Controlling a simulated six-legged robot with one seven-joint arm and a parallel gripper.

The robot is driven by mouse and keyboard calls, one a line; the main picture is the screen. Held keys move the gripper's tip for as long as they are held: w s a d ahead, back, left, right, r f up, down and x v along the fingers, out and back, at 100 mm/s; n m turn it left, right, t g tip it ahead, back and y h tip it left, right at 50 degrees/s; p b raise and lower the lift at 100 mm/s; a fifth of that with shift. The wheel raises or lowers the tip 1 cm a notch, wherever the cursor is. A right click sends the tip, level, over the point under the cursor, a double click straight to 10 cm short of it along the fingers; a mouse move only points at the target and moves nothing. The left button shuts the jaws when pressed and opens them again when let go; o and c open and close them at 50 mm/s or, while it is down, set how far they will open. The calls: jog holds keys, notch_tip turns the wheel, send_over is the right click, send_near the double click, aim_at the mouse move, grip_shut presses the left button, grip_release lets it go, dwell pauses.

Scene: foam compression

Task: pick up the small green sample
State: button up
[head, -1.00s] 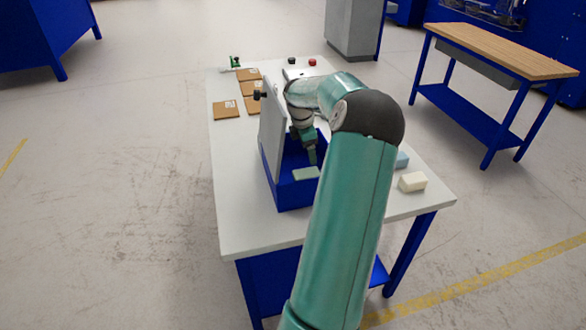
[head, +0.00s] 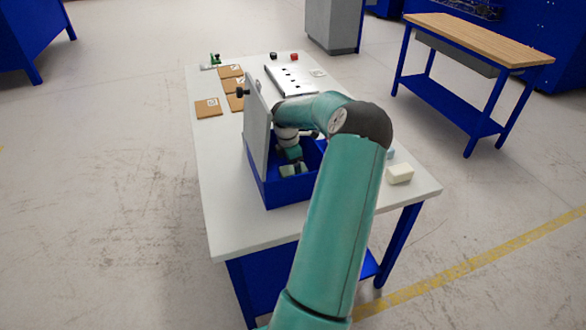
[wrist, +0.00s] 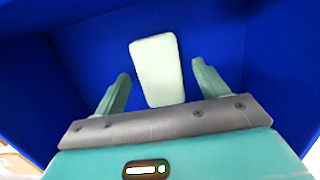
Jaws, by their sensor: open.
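The small green sample (wrist: 157,68) is a pale green block inside the blue box (head: 284,194). In the wrist view it lies between my gripper's two open fingers (wrist: 161,74), with a gap on each side. In the head view the sample (head: 287,171) is partly covered by my gripper (head: 295,165), which is down inside the box. The fingers are spread and hold nothing. How far the fingertips are above the box floor is hard to tell.
The box's grey lid (head: 257,140) stands upright at its left side. The white table (head: 225,225) also bears a cream block (head: 400,173), brown cards (head: 208,108) and a grey plate with dark spots (head: 290,80). The table's front left is clear.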

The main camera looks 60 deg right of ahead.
jog(key=shift+f, duration=0.25)
dwell(0.5)
jog(key=shift+w, duration=0.1)
jog(key=c, duration=1)
